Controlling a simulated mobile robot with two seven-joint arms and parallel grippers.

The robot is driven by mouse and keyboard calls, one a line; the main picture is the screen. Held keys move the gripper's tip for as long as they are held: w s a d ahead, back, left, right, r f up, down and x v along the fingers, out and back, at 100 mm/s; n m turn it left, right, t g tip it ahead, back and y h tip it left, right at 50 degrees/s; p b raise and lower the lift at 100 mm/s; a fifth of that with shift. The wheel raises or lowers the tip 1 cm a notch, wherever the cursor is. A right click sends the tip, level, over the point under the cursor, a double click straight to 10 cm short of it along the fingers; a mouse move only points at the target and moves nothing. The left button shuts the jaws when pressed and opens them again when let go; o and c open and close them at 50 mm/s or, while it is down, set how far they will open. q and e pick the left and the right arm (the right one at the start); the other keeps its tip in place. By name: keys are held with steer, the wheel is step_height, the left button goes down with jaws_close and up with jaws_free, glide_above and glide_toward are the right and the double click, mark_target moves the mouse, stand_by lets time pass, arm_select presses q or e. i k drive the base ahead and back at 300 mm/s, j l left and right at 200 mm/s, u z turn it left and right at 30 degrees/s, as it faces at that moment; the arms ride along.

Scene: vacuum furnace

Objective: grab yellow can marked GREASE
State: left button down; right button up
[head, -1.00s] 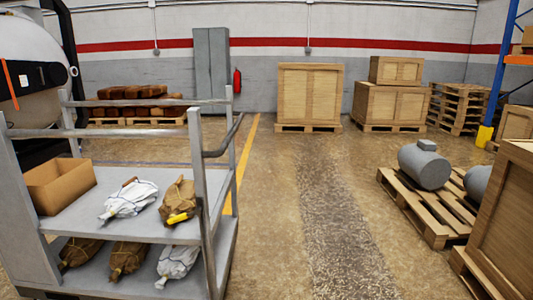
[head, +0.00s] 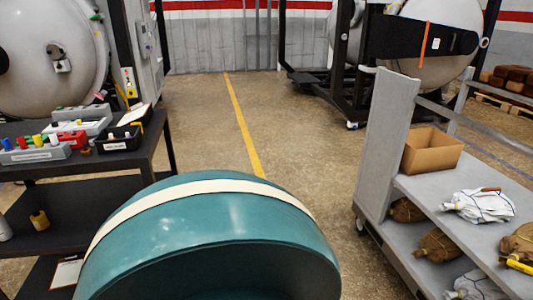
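A smaller yellow item (head: 37,140) sits in a grey rack on the bench top among red, blue and white ones. Neither of my grippers is in view.
A grey cart (head: 385,140) at the right carries an open cardboard box (head: 432,150) and wrapped bundles. Two large furnace vessels stand behind. Open floor with a yellow line (head: 240,120) lies between bench and cart. The lower middle floor is hidden.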

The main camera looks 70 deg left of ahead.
mark_target(38, 218)
steer(key=u, duration=4.05)
steer(key=i+j+z, duration=0.35)
steer(key=i+j, duration=0.15)
steer(key=i+j+z, duration=0.3)
steer(key=i+j, duration=0.2)
steer(key=j, duration=0.15)
steer(key=i+j+z, duration=0.1)
steer(key=i, duration=0.45)
steer(key=i+j+z, duration=0.1)
steer(key=i, duration=0.45)
steer(key=i+j, duration=0.25)
steer(key=i, duration=0.3)
steer(key=i+z, duration=0.05)
